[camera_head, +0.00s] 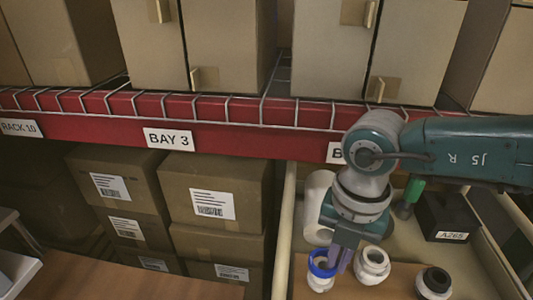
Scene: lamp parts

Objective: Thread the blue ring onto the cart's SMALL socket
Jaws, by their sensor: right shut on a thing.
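My right gripper (342,260) reaches down over the cart (284,235) and is shut on the blue ring (321,264). The ring is at the top of the leftmost white socket (320,284); I cannot tell whether it is around the socket or just above it. A second white socket (372,266) stands just right of the gripper. A third socket with a dark opening (434,283) stands farther right. Which socket is the small one is not clear from this view. My left gripper is not in view.
On the cart, a white cylinder (317,208) lies behind my gripper, with a green-handled thing (410,195) and a black labelled box (447,217) to the right. Cartons (213,200) and a red shelf beam (90,130) stand behind. The wooden surface at lower left is clear.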

